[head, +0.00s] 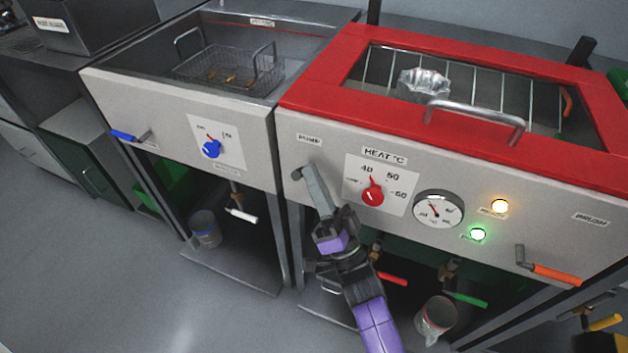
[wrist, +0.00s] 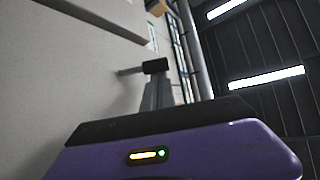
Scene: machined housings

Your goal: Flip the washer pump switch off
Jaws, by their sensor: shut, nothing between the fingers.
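The washer is the pale-fronted unit with a red top frame (head: 325,70). Its PUMP label (head: 309,139) is at the front panel's upper left. Below the label is the pump switch (head: 297,174), of which a short dark end shows; its handle's direction is unclear, partly hidden by my fingers. My gripper (head: 310,172) is shut and empty, its grey fingers reaching up to the switch. In the wrist view, a dark knob on a shaft from the panel, likely the switch (wrist: 156,66), is just beyond my fingertips (wrist: 157,84). Whether they touch is unclear. A green lamp (head: 477,234) is lit.
Right of the switch are a red heat dial (head: 372,195), a gauge (head: 438,209), a lit amber lamp (head: 499,206) and an orange-handled lever (head: 555,274). A metal lid handle (head: 475,115) juts out above. A fryer-like unit with a blue lever (head: 125,136) stands left.

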